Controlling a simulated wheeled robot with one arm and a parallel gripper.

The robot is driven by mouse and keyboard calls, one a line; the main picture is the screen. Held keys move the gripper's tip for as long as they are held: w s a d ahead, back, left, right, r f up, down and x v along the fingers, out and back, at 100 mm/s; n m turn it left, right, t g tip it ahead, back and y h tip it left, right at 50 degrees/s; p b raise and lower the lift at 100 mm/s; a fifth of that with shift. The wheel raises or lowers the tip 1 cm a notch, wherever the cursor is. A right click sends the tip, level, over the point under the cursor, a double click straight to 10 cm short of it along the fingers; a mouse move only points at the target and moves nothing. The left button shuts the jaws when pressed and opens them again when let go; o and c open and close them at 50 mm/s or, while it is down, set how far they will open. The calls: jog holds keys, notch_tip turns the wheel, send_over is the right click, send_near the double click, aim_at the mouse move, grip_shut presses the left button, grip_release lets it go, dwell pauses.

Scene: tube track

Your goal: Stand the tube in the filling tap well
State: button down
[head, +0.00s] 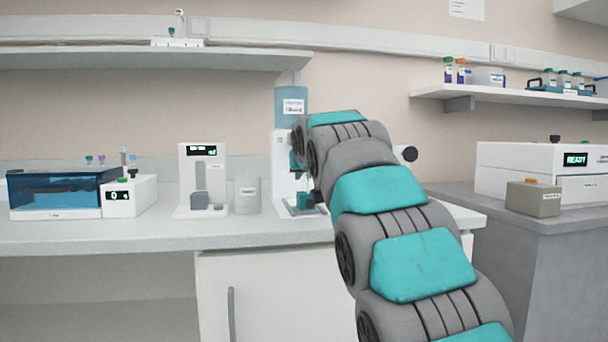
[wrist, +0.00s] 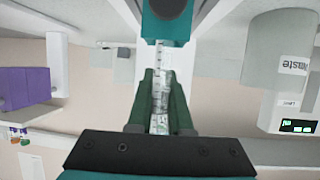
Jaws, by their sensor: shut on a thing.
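The filling tap station (head: 284,165) stands on the bench, a white column with a blue bottle (head: 293,105) on top. Its teal well block (head: 304,206) is at the foot, partly hidden by my arm. In the wrist view, my gripper (wrist: 160,85) is shut on a clear graduated tube (wrist: 160,100) between green fingers. One tube end points to a teal block (wrist: 165,28) with a dark round part at the top of that picture. I cannot tell whether the tube touches or enters it. My gripper is mostly hidden behind my arm in the head view.
A waste container (head: 247,197) and a white device with a display (head: 203,180) stand left of the station. A small white unit (head: 128,197) and a blue clear-lidded box (head: 60,194) are farther left. The bench front is clear. A READY machine (head: 535,172) stands right.

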jog(key=shift+f+b, duration=0.4)
jog(key=shift+f, duration=0.25)
jog(key=c, duration=0.8)
grip_release()
jog(key=shift+o, duration=0.2)
jog(key=shift+v, duration=3.9)
